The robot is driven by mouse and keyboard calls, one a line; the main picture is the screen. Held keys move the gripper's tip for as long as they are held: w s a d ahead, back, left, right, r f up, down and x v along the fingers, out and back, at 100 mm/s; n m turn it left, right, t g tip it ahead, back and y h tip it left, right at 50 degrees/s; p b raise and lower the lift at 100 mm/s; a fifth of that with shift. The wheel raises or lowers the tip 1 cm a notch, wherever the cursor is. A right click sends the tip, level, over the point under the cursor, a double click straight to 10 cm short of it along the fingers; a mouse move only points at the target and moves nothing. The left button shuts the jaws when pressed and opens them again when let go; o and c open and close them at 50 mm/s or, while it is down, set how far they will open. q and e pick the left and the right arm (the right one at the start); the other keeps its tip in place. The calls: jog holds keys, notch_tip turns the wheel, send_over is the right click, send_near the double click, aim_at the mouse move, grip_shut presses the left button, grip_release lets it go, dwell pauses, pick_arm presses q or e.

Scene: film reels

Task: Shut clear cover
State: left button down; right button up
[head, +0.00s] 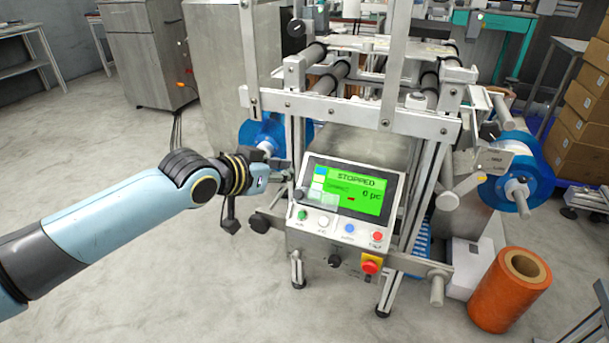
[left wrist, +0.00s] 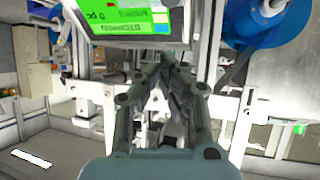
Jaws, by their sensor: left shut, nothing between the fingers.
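The machine (head: 365,118) stands in the middle of the head view, with a metal frame and rollers on top. Two upright bars (head: 395,60) rise from its front beam; any clear panel between them is too transparent for me to make out. My left gripper (head: 280,165) is at the machine's left front, beside the control panel, and its fingertips are hard to see there. In the left wrist view its fingers (left wrist: 172,72) come together, shut and empty, in front of the machine's frame. My right gripper is not in view.
The control panel (head: 345,195) reads STOPPED, with buttons and a red stop knob (head: 370,267) below. Blue reels (head: 262,135) (head: 525,172) sit at both sides. An orange roll (head: 508,290) stands on the floor at right. The floor at left is clear.

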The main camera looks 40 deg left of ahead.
pick_arm(q)
jog(key=b, duration=0.2)
send_over(301, 190)
jog(key=s, duration=0.2)
jog(key=f, duration=0.1)
jog(key=b+x, duration=0.2)
jog(key=x, duration=0.3)
jog(key=shift+w+a+f, duration=0.1)
jog(key=shift+w+f, duration=0.1)
jog(key=shift+s+f+b, duration=0.5)
jog(key=shift+s+f, duration=0.4)
jog(key=shift+f, duration=0.1)
jog(key=shift+s+f, duration=0.25)
jog(key=shift+s, duration=0.1)
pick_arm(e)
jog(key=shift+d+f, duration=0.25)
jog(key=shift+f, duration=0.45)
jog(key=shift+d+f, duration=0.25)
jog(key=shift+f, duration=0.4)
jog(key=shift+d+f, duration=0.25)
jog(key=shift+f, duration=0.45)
pick_arm(q)
jog(key=s+f, duration=0.2)
jog(key=s+d+f, duration=0.1)
jog(key=s+f, duration=0.1)
jog(key=shift+f, duration=0.1)
